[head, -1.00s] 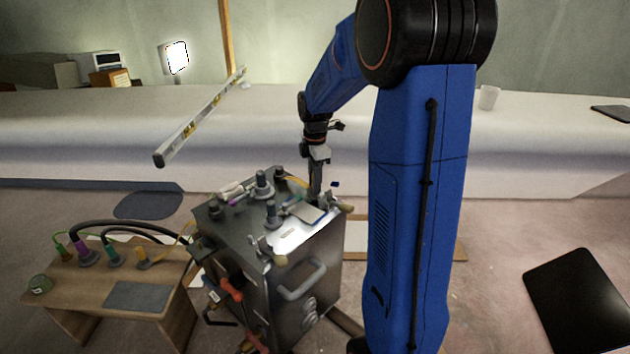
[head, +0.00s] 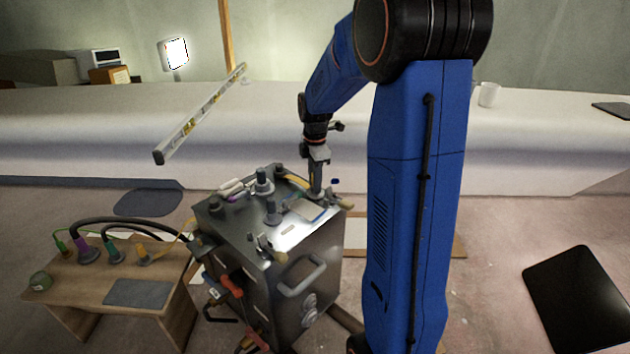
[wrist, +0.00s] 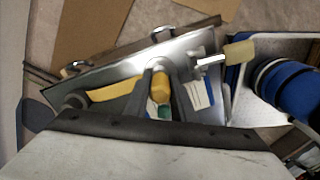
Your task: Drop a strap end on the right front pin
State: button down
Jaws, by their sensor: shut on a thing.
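My gripper (head: 316,190) is at the right rear part of the top of a metal box (head: 318,250). In the wrist view, my gripper (wrist: 161,75) is shut on a small yellow piece, which looks like the strap end (wrist: 161,88). A yellow strap (wrist: 115,90) runs left from near the fingers; in the head view the strap (head: 298,182) shows behind them. A metal fitting with a tan knob (wrist: 238,51) lies right of the fingers. I cannot tell for sure which fitting is the right front pin, or whether the strap end touches one.
Dark posts (head: 264,184) and a flat pale plate (head: 305,209) are on the box top. A wooden bench (head: 70,285) with cable plugs stands to the left.

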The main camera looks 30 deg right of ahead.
jog(key=c, duration=0.8)
grip_release()
jog(key=shift+c, duration=0.2)
jog(key=shift+r, duration=0.1)
jog(key=shift+r, duration=4.15)
